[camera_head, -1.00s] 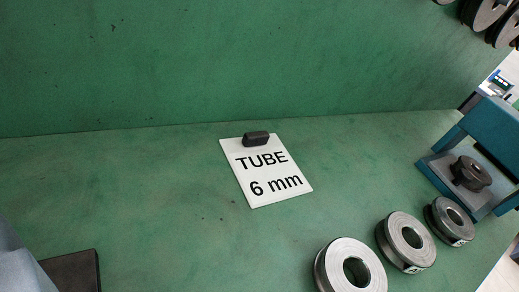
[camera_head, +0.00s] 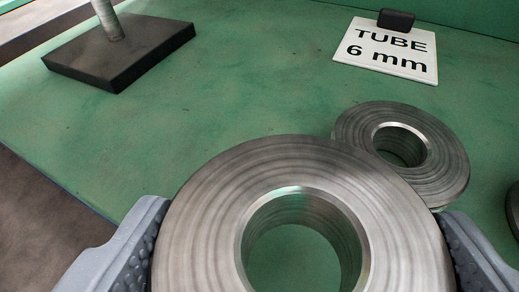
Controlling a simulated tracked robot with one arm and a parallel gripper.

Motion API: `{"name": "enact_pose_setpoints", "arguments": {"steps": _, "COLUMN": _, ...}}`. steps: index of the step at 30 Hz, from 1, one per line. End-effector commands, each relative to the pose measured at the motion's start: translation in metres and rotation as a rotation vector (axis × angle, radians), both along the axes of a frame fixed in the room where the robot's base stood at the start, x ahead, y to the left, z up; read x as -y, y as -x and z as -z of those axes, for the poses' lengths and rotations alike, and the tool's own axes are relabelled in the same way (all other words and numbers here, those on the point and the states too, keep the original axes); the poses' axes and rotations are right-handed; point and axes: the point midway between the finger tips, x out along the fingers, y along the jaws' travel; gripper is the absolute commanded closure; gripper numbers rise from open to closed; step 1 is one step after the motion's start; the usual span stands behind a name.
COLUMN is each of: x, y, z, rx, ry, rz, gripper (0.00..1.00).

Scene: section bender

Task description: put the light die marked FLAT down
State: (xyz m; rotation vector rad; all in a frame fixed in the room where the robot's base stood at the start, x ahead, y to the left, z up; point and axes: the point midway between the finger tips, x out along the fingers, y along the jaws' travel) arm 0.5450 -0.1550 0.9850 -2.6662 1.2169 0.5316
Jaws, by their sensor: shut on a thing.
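My gripper (camera_head: 300,255) is shut on a light steel ring die (camera_head: 200,215), with one padded grey finger on each side of it. The die is large in the bottom middle of the view, its bore facing me and green surface showing through the bore. No marking can be read on the face that I see, so I cannot tell if it says FLAT. Its lower part is cut off by the frame, and its gap above the bench is hard to judge.
Another ring die (camera_head: 450,160) lies on the green bench (camera_head: 250,90) just behind the held one. A white card (camera_head: 390,65) reads TUBE 6 mm. A dark plate with a post (camera_head: 125,55) stands at the back left. The bench between is clear; its edge runs along the left.

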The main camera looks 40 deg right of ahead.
Motion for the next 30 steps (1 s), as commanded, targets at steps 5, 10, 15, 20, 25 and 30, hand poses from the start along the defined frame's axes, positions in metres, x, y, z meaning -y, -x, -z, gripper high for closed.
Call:
{"name": "enact_pose_setpoints", "arguments": {"steps": 5, "x": 0.007, "y": -0.027, "z": 0.006, "rx": 0.001, "ry": 0.003, "rz": -0.006, "gripper": 0.52}}
{"name": "enact_pose_setpoints", "arguments": {"steps": 10, "x": 0.015, "y": -0.06, "z": 0.008, "rx": 0.002, "ry": 0.002, "rz": -0.017, "gripper": 0.52}}
{"name": "enact_pose_setpoints", "arguments": {"steps": 15, "x": 0.025, "y": -0.091, "z": 0.011, "rx": 0.001, "ry": 0.003, "rz": -0.024, "gripper": 0.52}}
{"name": "enact_pose_setpoints", "arguments": {"steps": 20, "x": 0.036, "y": -0.117, "z": 0.014, "rx": 0.0, "ry": 0.004, "rz": -0.023, "gripper": 0.52}}
{"name": "enact_pose_setpoints", "arguments": {"steps": 25, "x": 0.044, "y": -0.138, "z": 0.015, "rx": 0.001, "ry": 0.002, "rz": -0.026, "gripper": 0.52}}
{"name": "enact_pose_setpoints", "arguments": {"steps": 30, "x": 0.048, "y": -0.147, "z": 0.014, "rx": 0.002, "ry": 0.004, "rz": -0.025, "gripper": 0.52}}
